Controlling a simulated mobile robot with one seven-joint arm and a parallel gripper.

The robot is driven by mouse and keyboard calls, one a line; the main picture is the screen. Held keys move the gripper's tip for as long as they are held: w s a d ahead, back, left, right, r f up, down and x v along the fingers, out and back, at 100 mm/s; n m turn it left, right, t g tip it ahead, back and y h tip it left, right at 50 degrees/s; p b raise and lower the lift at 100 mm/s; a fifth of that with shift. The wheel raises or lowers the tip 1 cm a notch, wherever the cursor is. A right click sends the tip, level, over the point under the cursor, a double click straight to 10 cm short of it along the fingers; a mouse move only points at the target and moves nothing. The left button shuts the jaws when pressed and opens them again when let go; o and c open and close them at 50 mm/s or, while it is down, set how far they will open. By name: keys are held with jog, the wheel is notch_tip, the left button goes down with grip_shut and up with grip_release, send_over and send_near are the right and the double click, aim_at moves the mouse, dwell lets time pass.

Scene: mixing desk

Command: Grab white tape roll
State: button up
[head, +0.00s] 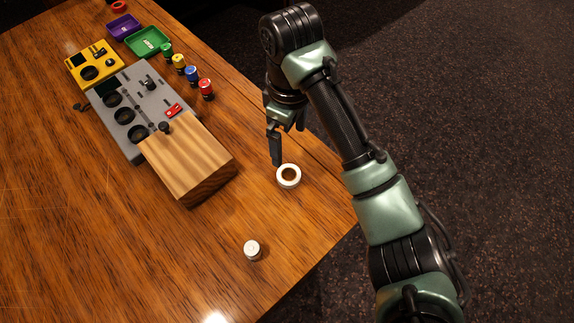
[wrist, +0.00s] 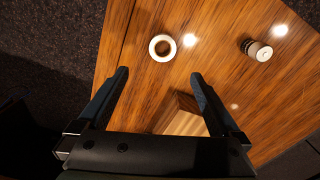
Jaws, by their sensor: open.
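The white tape roll (head: 289,176) lies flat on the wooden table near its right edge, with the wood showing through its hole. In the wrist view the tape roll (wrist: 162,47) is ahead of the fingertips, roughly centred between them. My gripper (head: 275,162) is just beyond and left of the roll in the head view, pointing down. In the wrist view my gripper (wrist: 160,75) has its two fingers spread wide with nothing between them. I cannot tell exactly how high the fingertips are above the table.
A wooden block (head: 190,160) stands left of my gripper, beside a grey mixing panel (head: 130,105). A white-capped jar (head: 252,250) stands nearer. Several coloured jars (head: 191,75), a yellow box (head: 94,64) and green and purple trays (head: 147,41) are farther back. The table around the roll is clear.

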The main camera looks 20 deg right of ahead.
jog(key=b, duration=0.3)
send_over(289, 178)
notch_tip(289, 178, down, 7)
jog(key=shift+w+r, duration=0.1)
jog(key=shift+w, duration=0.05)
jog(key=shift+f, duration=2.9)
jog(key=shift+r, duration=0.1)
jog(key=c, duration=1.4)
